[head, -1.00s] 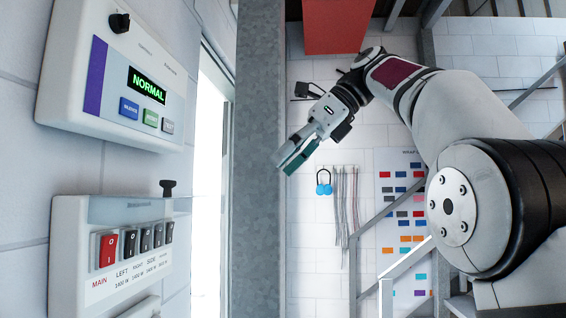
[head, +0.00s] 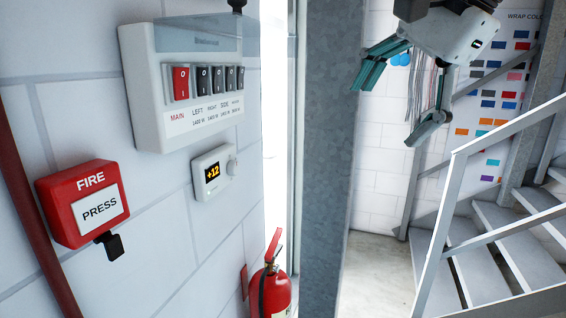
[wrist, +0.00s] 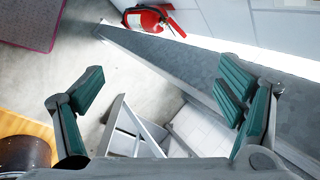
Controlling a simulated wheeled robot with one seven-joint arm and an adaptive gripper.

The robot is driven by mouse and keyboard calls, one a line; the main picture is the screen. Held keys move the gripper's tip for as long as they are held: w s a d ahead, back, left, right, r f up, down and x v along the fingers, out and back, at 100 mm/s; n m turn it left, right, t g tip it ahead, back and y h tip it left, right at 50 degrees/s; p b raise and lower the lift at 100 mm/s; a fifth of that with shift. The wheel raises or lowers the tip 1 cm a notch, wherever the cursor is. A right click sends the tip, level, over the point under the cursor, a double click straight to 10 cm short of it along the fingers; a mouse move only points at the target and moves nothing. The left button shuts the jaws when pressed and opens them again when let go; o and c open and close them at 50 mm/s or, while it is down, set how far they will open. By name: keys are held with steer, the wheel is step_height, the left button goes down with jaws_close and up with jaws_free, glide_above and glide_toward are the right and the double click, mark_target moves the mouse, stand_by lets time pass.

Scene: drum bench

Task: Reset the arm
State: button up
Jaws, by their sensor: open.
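My gripper (head: 405,98) shows at the upper right of the head view, its two green-padded fingers spread wide with nothing between them. In the wrist view my gripper (wrist: 163,100) is also open and empty, in free air above the floor, with a grey steel post and a stair rail beyond it. The rest of my arm is mostly out of the head view's top edge.
On the left wall are a switch panel (head: 180,120) with a red main switch, a red fire button box (head: 75,212) and a small +12 display (head: 213,172). A fire extinguisher (head: 271,292) stands below. A grey post (head: 345,150) and metal stairs (head: 490,260) are close by.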

steer(key=s+d+f+n+h+b, duration=0.1)
steer(key=s+f+n, duration=0.4)
steer(key=f, duration=0.6)
steer(key=s+d+f+n+h+b, duration=0.1)
steer(key=s+d+f+n, duration=0.3)
steer(key=f, duration=0.8)
steer(key=s+n+h, duration=0.1)
steer(key=s+n, duration=0.1)
steer(key=n, duration=0.1)
steer(key=shift+f+t+h+b, duration=0.3)
steer(key=shift+t+h, duration=0.1)
